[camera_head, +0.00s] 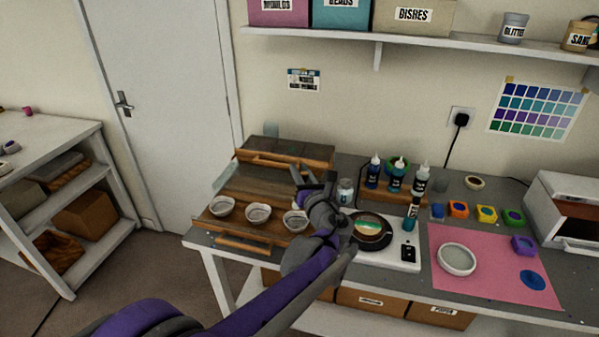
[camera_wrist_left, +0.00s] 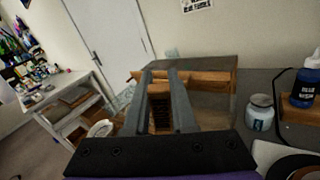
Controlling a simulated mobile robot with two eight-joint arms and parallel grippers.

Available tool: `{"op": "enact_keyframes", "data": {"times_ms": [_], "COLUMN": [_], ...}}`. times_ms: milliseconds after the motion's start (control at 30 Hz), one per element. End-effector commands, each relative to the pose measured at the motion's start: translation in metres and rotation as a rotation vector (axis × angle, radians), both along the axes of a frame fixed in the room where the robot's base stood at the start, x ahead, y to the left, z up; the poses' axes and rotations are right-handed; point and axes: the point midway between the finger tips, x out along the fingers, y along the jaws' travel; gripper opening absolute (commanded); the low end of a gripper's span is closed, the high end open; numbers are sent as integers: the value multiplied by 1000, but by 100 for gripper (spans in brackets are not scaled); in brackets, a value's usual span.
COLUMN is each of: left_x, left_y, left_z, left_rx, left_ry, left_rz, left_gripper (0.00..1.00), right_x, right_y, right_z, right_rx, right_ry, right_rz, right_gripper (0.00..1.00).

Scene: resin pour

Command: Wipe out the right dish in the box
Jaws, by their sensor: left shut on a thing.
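Three pale round dishes stand in a row in the wooden box (camera_head: 232,243): a left dish (camera_head: 222,205), a middle dish (camera_head: 258,214) and the right dish (camera_head: 295,220). The right dish sits just left of my left wrist. One pale dish (camera_wrist_left: 101,128) shows in the left wrist view, left of the fingers. My left gripper (camera_head: 315,182) is raised over the box's right side, its fingers pointing away. In the left wrist view the gripper (camera_wrist_left: 161,80) is shut on a brown, wooden-looking thing (camera_wrist_left: 160,90); I cannot tell what it is. My right gripper is out of view.
Right of the arm are a dark round plate (camera_head: 374,240) on a white scale, a glass jar (camera_head: 345,191) and several dropper bottles (camera_head: 398,171). A pink mat (camera_head: 478,290) holds a white dish (camera_head: 457,260). A shelf (camera_head: 440,42) runs above.

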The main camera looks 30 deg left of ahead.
Motion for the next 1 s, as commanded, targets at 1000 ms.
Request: {"op": "enact_keyframes", "data": {"times_ms": [1000], "left_x": [0], "left_y": [0], "left_z": [-58], "left_rx": [2], "left_ry": [2], "left_rz": [0], "left_gripper": [0], "right_x": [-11], "right_y": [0], "right_z": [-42], "right_rx": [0], "right_ry": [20], "right_rz": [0], "right_gripper": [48]}}
